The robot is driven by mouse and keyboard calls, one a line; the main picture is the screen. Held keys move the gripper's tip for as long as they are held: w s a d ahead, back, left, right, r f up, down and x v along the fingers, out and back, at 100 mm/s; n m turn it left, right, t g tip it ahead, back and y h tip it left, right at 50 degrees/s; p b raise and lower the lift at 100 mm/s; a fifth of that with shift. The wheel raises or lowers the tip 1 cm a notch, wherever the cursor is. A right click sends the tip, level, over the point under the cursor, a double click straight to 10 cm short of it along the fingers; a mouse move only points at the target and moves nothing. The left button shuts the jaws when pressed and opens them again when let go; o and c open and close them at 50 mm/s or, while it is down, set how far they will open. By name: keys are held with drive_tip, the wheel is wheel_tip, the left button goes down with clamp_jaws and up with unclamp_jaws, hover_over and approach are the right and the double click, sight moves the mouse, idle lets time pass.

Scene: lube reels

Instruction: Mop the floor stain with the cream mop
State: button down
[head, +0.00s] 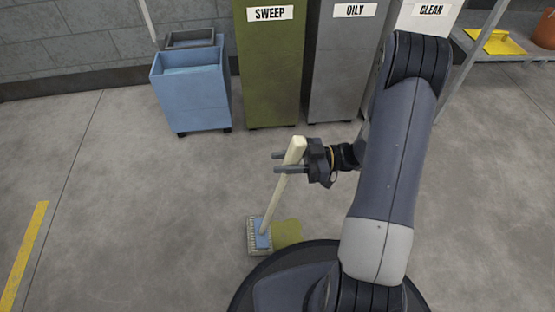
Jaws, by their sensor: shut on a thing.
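The cream mop (277,197) stands tilted in the middle of the head view, its handle top leaning to the right. Its head (259,236), with a blue middle part and pale strands, is on the floor. My gripper (278,163) is shut on the upper handle from the right. The floor stain (287,232) is a yellow-green patch just right of the mop head. The mop head seems to cover its left edge. My own base hides part of the floor just below the stain.
A blue mop bucket (190,98) on casters stands at the wall. Beside it are a green SWEEP bin (267,70), a grey OILY bin (341,75) and a white CLEAN bin (425,18). Floor at left is clear, with a yellow line (22,258).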

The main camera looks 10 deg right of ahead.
drive_tip(key=d+h+p, duration=0.2)
drive_tip(key=d+p, duration=0.3)
drive_tip(key=d, duration=0.8)
drive_tip(key=shift+s+f+h, duration=0.3)
drive_tip(key=shift+h, duration=0.1)
idle(0.8)
drive_tip(key=s+r+p, duration=0.9)
drive_tip(key=s+p, duration=0.2)
drive_tip(key=s, duration=0.1)
drive_tip(key=shift+a+r, duration=0.15)
drive_tip(key=shift+a, duration=0.15)
idle(0.6)
idle(0.4)
